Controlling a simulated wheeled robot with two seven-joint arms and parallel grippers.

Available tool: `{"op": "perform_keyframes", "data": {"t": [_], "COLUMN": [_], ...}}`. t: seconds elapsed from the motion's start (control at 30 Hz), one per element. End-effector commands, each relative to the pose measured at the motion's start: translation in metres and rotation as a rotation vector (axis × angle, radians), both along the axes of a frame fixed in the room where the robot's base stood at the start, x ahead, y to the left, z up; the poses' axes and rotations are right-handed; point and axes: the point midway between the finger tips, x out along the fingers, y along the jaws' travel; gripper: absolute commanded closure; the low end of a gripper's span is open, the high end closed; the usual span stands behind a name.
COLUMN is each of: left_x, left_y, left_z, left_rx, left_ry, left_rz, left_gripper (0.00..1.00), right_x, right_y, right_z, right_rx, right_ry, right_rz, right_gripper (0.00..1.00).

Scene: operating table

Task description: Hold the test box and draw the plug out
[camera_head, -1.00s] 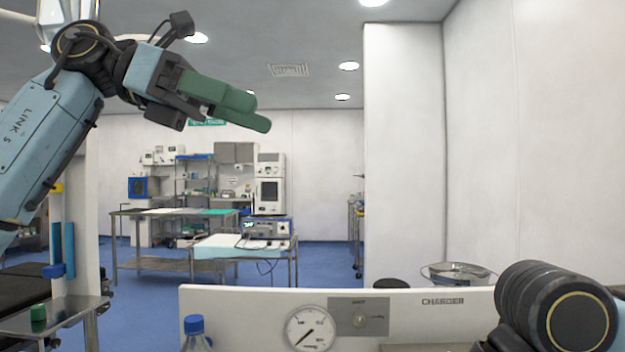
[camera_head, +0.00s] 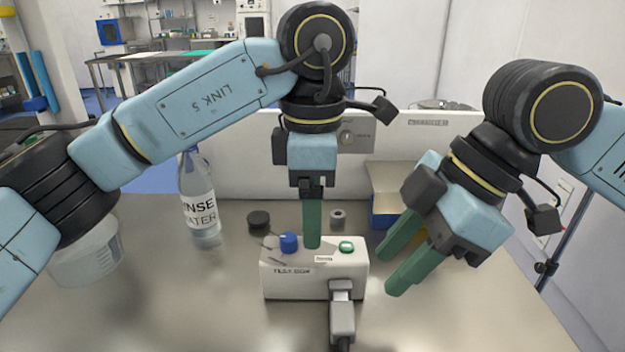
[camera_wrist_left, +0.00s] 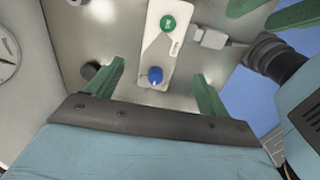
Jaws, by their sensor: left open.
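The white test box (camera_head: 300,283) stands on the metal table, with a blue knob (camera_head: 289,242) and a green button (camera_head: 346,246) on top. The grey plug (camera_head: 342,318) sits in its front face, its cable running toward me. My left gripper (camera_head: 312,240) points down over the box, seen edge-on. In the left wrist view its open fingers (camera_wrist_left: 157,95) lie on either side of the box (camera_wrist_left: 160,50), with gaps. The plug (camera_wrist_left: 208,38) shows there too. My right gripper (camera_head: 393,272) is open and empty, right of the box and apart from the plug.
A rinse water bottle (camera_head: 198,205) stands at the left, with a clear container (camera_head: 85,262) near it. A black cap (camera_head: 258,219) and small metal ring (camera_head: 338,217) lie behind the box. A beige-and-blue box (camera_head: 388,185) and charger panel (camera_head: 430,150) stand behind.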

Motion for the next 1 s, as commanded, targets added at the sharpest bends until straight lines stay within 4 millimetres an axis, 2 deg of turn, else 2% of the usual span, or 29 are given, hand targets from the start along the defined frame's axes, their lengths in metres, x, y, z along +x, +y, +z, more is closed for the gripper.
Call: {"op": "perform_keyframes", "data": {"t": [0.03,0.3,0.5,0.7,0.97,1.0], "left_x": [0.000,-0.001,0.000,0.000,0.000,0.000], "left_y": [0.000,0.000,0.000,0.000,0.000,0.000], "left_z": [-0.012,-0.064,-0.092,-0.104,-0.105,-0.105], "left_rx": [-0.001,-0.002,-0.003,-0.003,-0.003,-0.003], "left_ry": [0.006,0.005,0.003,0.001,0.001,0.001], "left_rz": [-0.001,0.000,0.001,0.001,0.001,0.001], "left_gripper": [0.20,0.20,0.20,0.20,0.20,0.23], "right_x": [0.000,0.000,0.000,0.000,0.000,0.000], "right_y": [0.000,0.000,0.000,0.000,0.000,0.000], "right_z": [0.000,0.000,0.000,0.000,0.000,0.000], "right_rx": [0.000,0.000,0.000,0.000,0.000,0.000], "right_ry": [0.000,0.000,0.000,0.000,0.000,0.000], "right_rz": [0.000,0.000,0.000,0.000,0.000,0.000], "right_gripper": [0.64,0.64,0.64,0.64,0.64,0.64]}}
